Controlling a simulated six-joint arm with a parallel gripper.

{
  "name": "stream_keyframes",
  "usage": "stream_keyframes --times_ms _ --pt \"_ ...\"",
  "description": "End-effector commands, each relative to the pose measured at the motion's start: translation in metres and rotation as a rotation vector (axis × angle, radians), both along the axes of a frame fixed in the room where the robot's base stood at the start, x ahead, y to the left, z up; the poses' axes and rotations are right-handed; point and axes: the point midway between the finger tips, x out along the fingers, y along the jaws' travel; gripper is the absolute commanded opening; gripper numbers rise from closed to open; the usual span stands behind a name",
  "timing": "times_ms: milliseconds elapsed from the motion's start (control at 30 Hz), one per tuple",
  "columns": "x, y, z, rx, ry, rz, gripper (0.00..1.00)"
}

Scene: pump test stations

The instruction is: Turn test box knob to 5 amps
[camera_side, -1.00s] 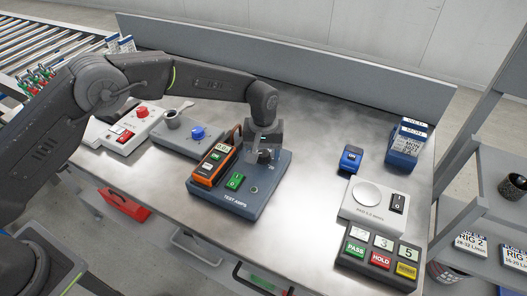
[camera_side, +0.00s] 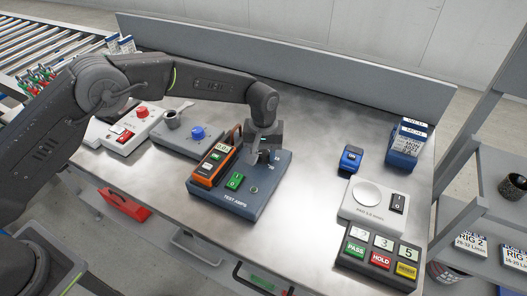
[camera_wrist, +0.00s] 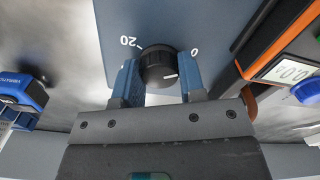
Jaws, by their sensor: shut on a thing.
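The test box (camera_side: 240,205), a dark blue slab labelled TEST AMPS, sits mid-table. Its black ribbed knob (camera_wrist: 158,66) shows in the wrist view between the blue pads of my gripper (camera_wrist: 158,78). My gripper is shut on the knob, and in the side view my gripper (camera_side: 265,155) hides most of it. The knob's white pointer points right in the wrist view, just below the printed 0. A printed 20 stands at upper left; any other scale marks are hidden or unreadable. The orange meter (camera_side: 214,163) stands on the box, its display (camera_wrist: 290,69) reading about 0.0.
A green switch (camera_side: 234,181) is on the box in front of my gripper. A grey box with a blue knob (camera_side: 197,132) stands left. A small blue device (camera_side: 350,158), a scale (camera_side: 375,203) and a PASS/HOLD button panel (camera_side: 378,258) stand right. Bare metal table lies between.

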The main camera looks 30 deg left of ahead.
Motion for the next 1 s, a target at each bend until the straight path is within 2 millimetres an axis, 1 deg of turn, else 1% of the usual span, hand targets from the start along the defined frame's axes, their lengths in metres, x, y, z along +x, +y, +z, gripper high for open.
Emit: stream_keyframes --times_ms 167,367,1000 --pt "0.0003 0.0001 0.0003 0.0 0.0 -0.04 0.14" --pt "0.0007 0.0002 0.0002 0.0 -0.001 -0.155 0.14" --pt "0.0012 0.0002 0.0003 0.0 -0.004 -0.735 0.14"
